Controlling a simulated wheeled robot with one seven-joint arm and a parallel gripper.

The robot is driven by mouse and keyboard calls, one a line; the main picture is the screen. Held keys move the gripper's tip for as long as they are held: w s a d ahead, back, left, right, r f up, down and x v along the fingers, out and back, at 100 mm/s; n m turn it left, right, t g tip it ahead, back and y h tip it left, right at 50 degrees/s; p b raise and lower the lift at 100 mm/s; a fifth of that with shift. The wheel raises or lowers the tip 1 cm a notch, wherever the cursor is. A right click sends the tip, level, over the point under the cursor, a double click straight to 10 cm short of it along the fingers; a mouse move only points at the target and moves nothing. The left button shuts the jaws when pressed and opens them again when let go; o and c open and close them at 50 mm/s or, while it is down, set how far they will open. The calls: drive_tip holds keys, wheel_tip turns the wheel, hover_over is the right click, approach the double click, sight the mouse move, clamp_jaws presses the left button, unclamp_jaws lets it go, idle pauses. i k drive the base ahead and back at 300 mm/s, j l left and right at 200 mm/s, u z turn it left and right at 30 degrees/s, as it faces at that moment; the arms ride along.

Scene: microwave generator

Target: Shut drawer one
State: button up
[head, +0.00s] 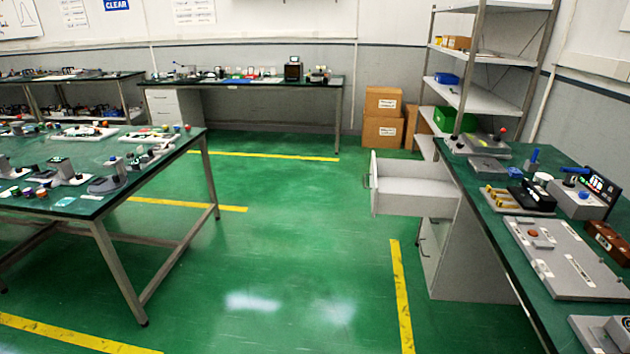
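In the head view, an open drawer (413,188) sticks out to the left from the top of a grey drawer cabinet (473,255) under the right-hand bench. Its front panel, with a handle (367,181), faces left, and its inside looks empty. Below it, a lower drawer front with a handle (419,246) sits flush with the cabinet. I cannot read any number on the drawers. My gripper is not in view.
The right bench (500,222) carries several devices and a grey panel (560,257). A shelf rack (480,100) and cardboard boxes (382,117) stand behind. Another table (110,200) is on the left. The green floor (290,250) between is clear, with yellow lines.

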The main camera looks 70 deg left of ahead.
sight(415, 188)
drive_tip(key=i+u, duration=0.2)
drive_tip(key=u, duration=1.75)
drive_tip(key=i+j, duration=0.25)
drive_tip(key=i, duration=0.2)
drive_tip(key=i+j, duration=0.2)
drive_tip(key=i, duration=0.25)
drive_tip(key=i+j, duration=0.25)
drive_tip(key=i, duration=0.25)
drive_tip(key=i+j, duration=0.2)
drive_tip(key=i, duration=0.25)
drive_tip(key=i+j, duration=0.25)
drive_tip(key=i, duration=0.2)
drive_tip(key=i+j, duration=0.2)
drive_tip(key=i, duration=0.25)
